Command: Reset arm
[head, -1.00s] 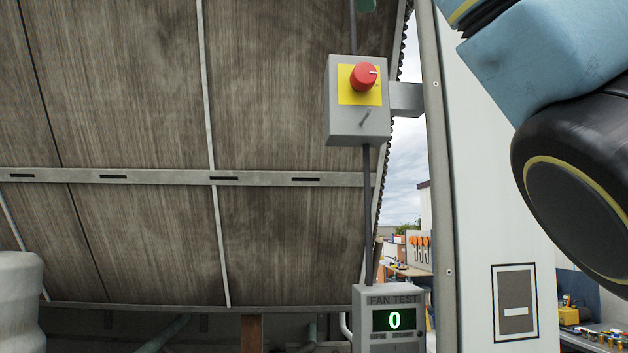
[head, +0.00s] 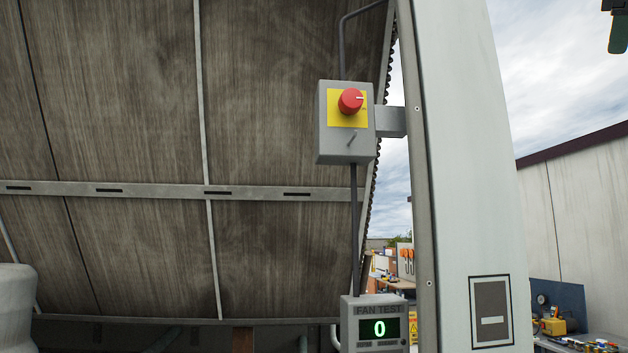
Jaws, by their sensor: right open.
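Only a small part of my right gripper (head: 617,32) shows, a dark piece with a green finger at the top right corner. The rest of it is cut off by the picture edge. It is open, with nothing seen in it, against the sky and far from the switch box. My left gripper is out of view.
A brown streaked panel wall (head: 130,120) with a metal rail fills the left. A tall white post (head: 455,160) stands right of the boxes. Behind it are a pale building (head: 585,220) and a workbench with a yellow tool (head: 553,326).

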